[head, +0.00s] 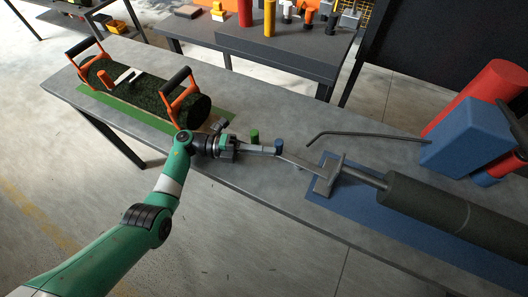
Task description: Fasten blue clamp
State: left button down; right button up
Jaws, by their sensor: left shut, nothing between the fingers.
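My left gripper (272,150) reaches in from the left over the table's middle and is shut with nothing held. A small blue cylindrical piece (278,144) stands right at its fingertips; I cannot tell whether they touch. It may be the blue clamp or part of it. A small green cylinder (254,135) stands just behind the gripper. A flat grey bar (302,163) runs from near the fingertips to a grey cross-piece (328,174) at the end of a dark roller (435,207). My right gripper is not in view.
A turf roll (145,96) with orange-handled holders lies on a green mat (222,117) at the left. A blue mat (340,208) lies under the roller. A bent dark rod (365,135), a blue block (468,137) and a red cylinder (478,95) lie at the right.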

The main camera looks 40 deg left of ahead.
pick_arm(q)
jog(key=shift+w+a+f+n+y, duration=0.25)
jog(key=shift+a+f+n+y, duration=0.05)
jog(key=shift+f, duration=0.15)
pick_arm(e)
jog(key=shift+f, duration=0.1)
pick_arm(q)
jog(key=shift+s+a+r, duration=0.1)
jog(key=shift+s+a, duration=0.05)
jog(key=shift+a, duration=0.2)
jog(key=p+v, duration=0.1)
jog(key=v, duration=0.5)
jog(key=shift+s+r, duration=0.15)
jog(key=shift+s, duration=0.25)
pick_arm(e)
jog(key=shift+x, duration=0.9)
pick_arm(q)
jog(key=shift+r, duration=0.1)
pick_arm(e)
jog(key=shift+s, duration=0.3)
